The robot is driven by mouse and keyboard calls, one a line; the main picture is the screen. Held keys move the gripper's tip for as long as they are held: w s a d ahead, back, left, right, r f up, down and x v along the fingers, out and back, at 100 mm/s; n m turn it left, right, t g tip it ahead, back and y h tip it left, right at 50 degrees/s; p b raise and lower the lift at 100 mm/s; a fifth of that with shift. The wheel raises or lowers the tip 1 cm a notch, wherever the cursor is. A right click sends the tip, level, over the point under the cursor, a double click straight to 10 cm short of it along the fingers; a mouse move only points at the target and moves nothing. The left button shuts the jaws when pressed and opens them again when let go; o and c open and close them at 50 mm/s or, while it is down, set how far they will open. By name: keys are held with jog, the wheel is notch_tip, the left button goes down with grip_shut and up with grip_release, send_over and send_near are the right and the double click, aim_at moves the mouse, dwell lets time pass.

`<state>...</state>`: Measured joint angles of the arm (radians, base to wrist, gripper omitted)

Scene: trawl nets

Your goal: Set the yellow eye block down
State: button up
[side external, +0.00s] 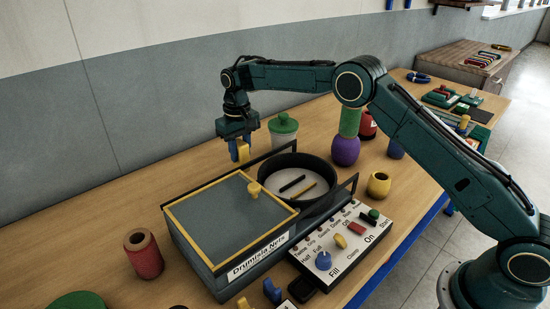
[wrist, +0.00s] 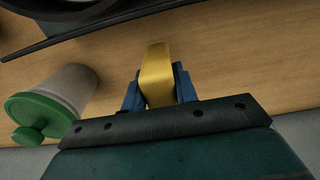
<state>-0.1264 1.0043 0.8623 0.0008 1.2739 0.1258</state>
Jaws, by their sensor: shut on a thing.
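The yellow eye block (wrist: 156,75) is held between the blue fingers of my gripper (wrist: 159,88) in the wrist view. In the side view the yellow block (side external: 243,151) shows at my gripper (side external: 238,150), behind the box with the grey lid and left of the black round pan. The bare wooden table is beneath it in the wrist view. I cannot tell whether the block touches the table. Its lower part is hard to make out in the side view.
A white jar with a green lid (side external: 283,128) stands close to my gripper, also in the wrist view (wrist: 50,103). The black pan (side external: 298,183) and grey-lidded box (side external: 225,220) are in front. A control panel (side external: 345,242) and red spool (side external: 143,253) stand nearer. Wood left of my gripper looks clear.

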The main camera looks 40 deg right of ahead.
aim_at(241, 161)
jog(key=shift+f, duration=1.8)
jog(key=shift+f, duration=0.1)
jog(key=o, duration=1.1)
jog(key=shift+c, duration=0.2)
notch_tip(241, 161, up, 11)
jog(key=shift+r, duration=0.6)
jog(key=shift+r, duration=0.1)
